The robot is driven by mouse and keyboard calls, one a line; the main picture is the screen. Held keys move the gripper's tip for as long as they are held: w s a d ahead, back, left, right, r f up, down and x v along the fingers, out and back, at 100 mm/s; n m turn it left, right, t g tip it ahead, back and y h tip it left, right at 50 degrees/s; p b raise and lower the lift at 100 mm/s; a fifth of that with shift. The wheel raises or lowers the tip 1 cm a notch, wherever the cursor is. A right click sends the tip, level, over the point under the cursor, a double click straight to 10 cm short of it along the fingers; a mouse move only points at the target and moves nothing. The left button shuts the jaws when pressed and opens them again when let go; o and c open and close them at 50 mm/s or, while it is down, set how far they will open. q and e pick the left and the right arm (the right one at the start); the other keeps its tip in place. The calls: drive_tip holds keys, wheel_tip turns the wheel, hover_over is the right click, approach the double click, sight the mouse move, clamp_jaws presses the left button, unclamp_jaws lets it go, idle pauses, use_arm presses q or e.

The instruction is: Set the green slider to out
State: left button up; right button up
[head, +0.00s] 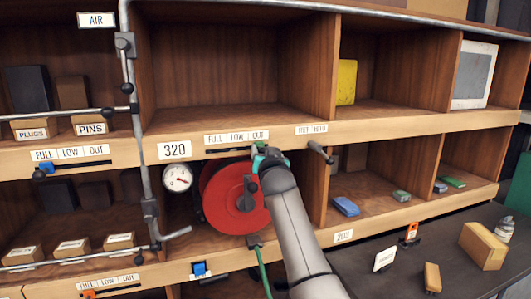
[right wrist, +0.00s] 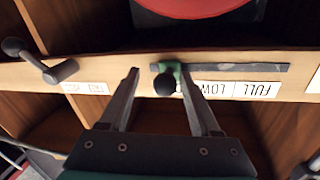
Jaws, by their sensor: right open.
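The green slider (right wrist: 172,70) with its round black knob (right wrist: 164,86) shows in the right wrist view, at the left end of its dark track (right wrist: 235,68). The label strip (right wrist: 238,89) appears upside down there; FULL and LOW are readable, and OUT beside the knob is mostly covered. My right gripper (right wrist: 160,78) is open, with one finger on each side of the knob and gaps visible. In the head view my right gripper (head: 262,156) is at the right end of the track, below OUT on the label strip (head: 236,137), and mostly hides the slider. My left gripper is not in view.
A red reel (head: 232,200) and a gauge (head: 178,178) sit below the track. A lever (head: 320,152) sticks out to the right of my gripper. A vertical grey pipe (head: 130,90) stands left. Other sliders, blue (head: 47,168) and blue (head: 200,268), are on other rails.

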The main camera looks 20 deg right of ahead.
drive_tip(key=shift+s, duration=0.1)
drive_tip(key=s+a+b, duration=0.2)
drive_tip(key=s, duration=1.3)
drive_tip(key=shift+a, duration=0.25)
drive_tip(key=shift+w, duration=0.1)
